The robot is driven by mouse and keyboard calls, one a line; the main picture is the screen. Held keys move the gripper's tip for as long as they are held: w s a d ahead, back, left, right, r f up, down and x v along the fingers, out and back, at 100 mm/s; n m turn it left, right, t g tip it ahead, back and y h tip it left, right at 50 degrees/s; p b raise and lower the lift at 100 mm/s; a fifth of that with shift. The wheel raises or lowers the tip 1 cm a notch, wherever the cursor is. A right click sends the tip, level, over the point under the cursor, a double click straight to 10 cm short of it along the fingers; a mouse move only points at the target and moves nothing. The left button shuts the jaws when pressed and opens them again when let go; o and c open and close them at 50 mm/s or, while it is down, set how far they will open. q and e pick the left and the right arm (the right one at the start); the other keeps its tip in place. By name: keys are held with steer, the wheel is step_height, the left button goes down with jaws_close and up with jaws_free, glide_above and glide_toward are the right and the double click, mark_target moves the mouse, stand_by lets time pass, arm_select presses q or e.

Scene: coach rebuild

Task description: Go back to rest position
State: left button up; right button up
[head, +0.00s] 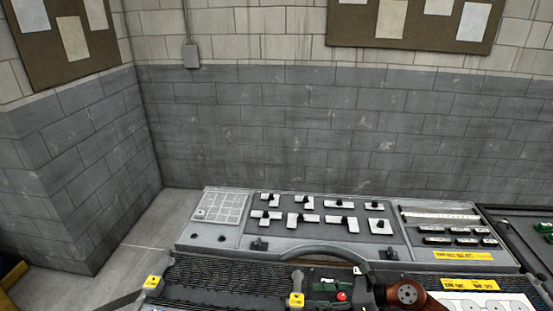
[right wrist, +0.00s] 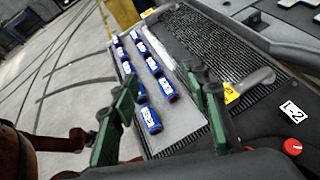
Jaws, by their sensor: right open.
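My right gripper (head: 322,294) is at the bottom of the head view, low over the front of the console, its brown arm joint to its right. In the right wrist view its two green fingers (right wrist: 165,92) stand apart with nothing held between them. Beyond the fingers, several blue cylinders with white labels (right wrist: 150,118) lie in two rows on a grey panel (right wrist: 185,122). I cannot tell any contact with them. My left gripper is not in view.
A grey console (head: 230,240) with switch blocks and a curved handle (head: 315,248) stands ahead. A black ribbed mat (head: 215,278) and a red button (right wrist: 292,146) lie near the gripper. A block wall (head: 300,120) closes the back. Clear floor (right wrist: 45,85) shows left in the wrist view.

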steer(key=w+r+m+t+y, duration=0.2)
steer(key=w+r+m+t, duration=0.1)
steer(key=r+m+t, duration=0.8)
steer(key=w+d+f+m+t+h, duration=0.3)
steer(key=d+m+h, duration=0.4)
steer(key=m, duration=0.6)
steer(key=s+d+f+m+g+h, duration=0.3)
steer(key=s+d+f+m+h, duration=0.2)
steer(key=d+f+m, duration=0.35)
steer(key=s+d+f+m+g+h, duration=0.2)
steer(key=s+d+f+m+h, duration=0.25)
steer(key=d+f+m, duration=0.35)
steer(key=s+f+m+g+y, duration=0.1)
steer(key=s+f+m+g, duration=0.35)
steer(key=s+f, duration=0.65)
steer(key=s+f+m+g+y, duration=0.1)
steer(key=s+f+m+g, duration=0.35)
steer(key=s, duration=0.95)
step_height(320, 180, down, 36)
steer(key=s+a+n+g+b, duration=0.2)
steer(key=b, duration=0.3)
steer(key=s+f+g+b, duration=0.1)
steer(key=s+f+b, duration=0.4)
steer(key=s+f, duration=1.5)
step_height(320, 180, down, 2)
steer(key=shift+f+g, duration=0.25)
steer(key=shift+g, duration=0.05)
